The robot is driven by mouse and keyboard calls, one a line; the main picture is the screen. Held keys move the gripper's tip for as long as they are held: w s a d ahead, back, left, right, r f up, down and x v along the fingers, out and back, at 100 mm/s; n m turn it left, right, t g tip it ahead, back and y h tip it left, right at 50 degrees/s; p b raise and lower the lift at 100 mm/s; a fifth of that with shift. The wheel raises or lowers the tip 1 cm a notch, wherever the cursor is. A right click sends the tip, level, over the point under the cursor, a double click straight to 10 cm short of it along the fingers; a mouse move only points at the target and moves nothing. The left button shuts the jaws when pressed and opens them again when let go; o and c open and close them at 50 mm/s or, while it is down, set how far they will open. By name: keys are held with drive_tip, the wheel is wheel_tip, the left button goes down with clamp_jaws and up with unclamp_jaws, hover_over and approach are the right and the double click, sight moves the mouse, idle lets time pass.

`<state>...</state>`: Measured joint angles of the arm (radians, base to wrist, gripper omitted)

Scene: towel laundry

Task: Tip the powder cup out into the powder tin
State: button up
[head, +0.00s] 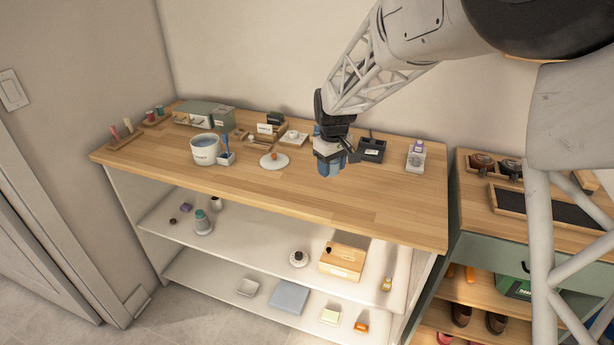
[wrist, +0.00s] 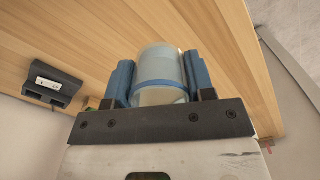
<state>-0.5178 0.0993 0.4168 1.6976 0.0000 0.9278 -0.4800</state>
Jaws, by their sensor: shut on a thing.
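My gripper (head: 336,165) hangs over the right half of the wooden worktop in the head view. In the wrist view its two blue fingers (wrist: 160,82) are shut on a clear, pale cup (wrist: 160,66), one finger on each side. The cup's contents cannot be made out, and in the head view it is mostly hidden by the gripper.
A white round lid-like disc (head: 274,161) lies between the tub and my gripper. A black labelled holder (head: 371,150) and a white stand (head: 415,158) are to the right. The worktop's front strip is clear.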

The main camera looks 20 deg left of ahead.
drive_tip(key=w+d+r+m, duration=0.3)
drive_tip(key=w+d, duration=0.7)
drive_tip(key=d, duration=0.2)
drive_tip(key=w+d+r+m, duration=0.35)
drive_tip(key=w+d, duration=0.55)
drive_tip(key=d, duration=0.4)
drive_tip(key=w+a+f+n, duration=0.15)
drive_tip(key=a+n, duration=0.55)
drive_tip(key=a, duration=0.9)
drive_tip(key=w+a+n, duration=0.2)
drive_tip(key=a+n, duration=0.4)
drive_tip(key=a, duration=1)
drive_tip(key=s+a+f+n, duration=0.1)
drive_tip(key=s+a+n, duration=0.4)
drive_tip(key=a, duration=0.7)
drive_tip(key=s+a+f+n, duration=0.1)
drive_tip(key=s+a+n, duration=0.4)
drive_tip(key=a, duration=0.8)
drive_tip(key=s+a+f+n, duration=0.2)
drive_tip(key=s+a+n, duration=0.3)
drive_tip(key=a, duration=0.8)
drive_tip(key=shift+s, duration=0.65)
drive_tip(key=shift+t, duration=0.3)
